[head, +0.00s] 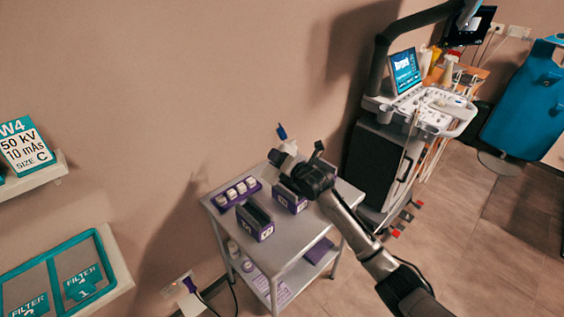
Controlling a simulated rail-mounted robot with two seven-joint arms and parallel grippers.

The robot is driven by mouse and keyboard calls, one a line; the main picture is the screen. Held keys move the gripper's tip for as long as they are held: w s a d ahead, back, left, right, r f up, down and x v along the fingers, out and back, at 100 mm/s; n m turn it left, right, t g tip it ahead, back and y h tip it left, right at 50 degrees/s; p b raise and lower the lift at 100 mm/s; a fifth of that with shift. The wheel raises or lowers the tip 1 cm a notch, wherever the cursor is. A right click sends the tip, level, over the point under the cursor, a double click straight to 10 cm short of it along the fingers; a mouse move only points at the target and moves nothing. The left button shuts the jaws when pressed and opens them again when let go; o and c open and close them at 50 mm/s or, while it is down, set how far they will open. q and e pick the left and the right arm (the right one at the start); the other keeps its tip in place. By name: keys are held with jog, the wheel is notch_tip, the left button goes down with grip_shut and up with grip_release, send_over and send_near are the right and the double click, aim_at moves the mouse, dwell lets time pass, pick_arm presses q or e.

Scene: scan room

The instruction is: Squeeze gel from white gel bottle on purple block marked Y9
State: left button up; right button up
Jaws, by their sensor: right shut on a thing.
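My right gripper (298,168) comes in from the lower right and is shut on a white bottle with a blue tip (284,140). The bottle is held above the back of the cart, with its blue tip uppermost in the picture. The gripper hides part of it. Two purple blocks with dark tops stand on the cart: a front one (255,222) and one further right (288,198), partly below the gripper. Both carry small white labels, too small to read for certain. My left gripper is not in view.
The grey cart top (285,238) is clear at the front right. A purple rack (236,194) with several white-capped items stands at its left. An ultrasound machine (425,108) stands close behind on the right.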

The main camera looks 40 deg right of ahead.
aim_at(273, 168)
jog(key=shift+w+d+f+m, duration=0.1)
jog(key=shift+w+d+m, duration=0.1)
jog(key=shift+m, duration=0.1)
jog(key=shift+a+f+m+y+p, duration=0.2)
jog(key=shift+a+m+y+p, duration=0.25)
jog(key=shift+m, duration=0.35)
jog(key=a+m+p, duration=0.2)
jog(key=m, duration=0.1)
jog(key=a+f+m+y+p, duration=0.1)
jog(key=shift+s+a+g, duration=0.1)
jog(key=shift+s+g, duration=0.15)
jog(key=shift+g, duration=0.05)
jog(key=m+p, duration=0.2)
jog(key=m+y+p, duration=0.1)
jog(key=m+p, duration=0.1)
jog(key=shift+d+p, duration=0.35)
jog(key=shift+p, duration=0.05)
jog(key=d+f+m+b, duration=0.1)
jog(key=b, duration=0.1)
jog(key=f+m+y+b, duration=0.1)
jog(key=m+b, duration=0.1)
jog(key=shift+w+d+f+m, duration=0.1)
jog(key=shift+d+f+m, duration=0.2)
jog(key=shift+d, duration=0.1)
jog(key=shift+d+m+y+b, duration=0.2)
jog(key=shift+m+y+b, duration=0.15)
jog(key=shift+m+b, duration=0.35)
jog(key=shift+d+m, duration=0.15)
jog(key=shift+m, duration=0.15)
jog(key=shift+w, duration=0.1)
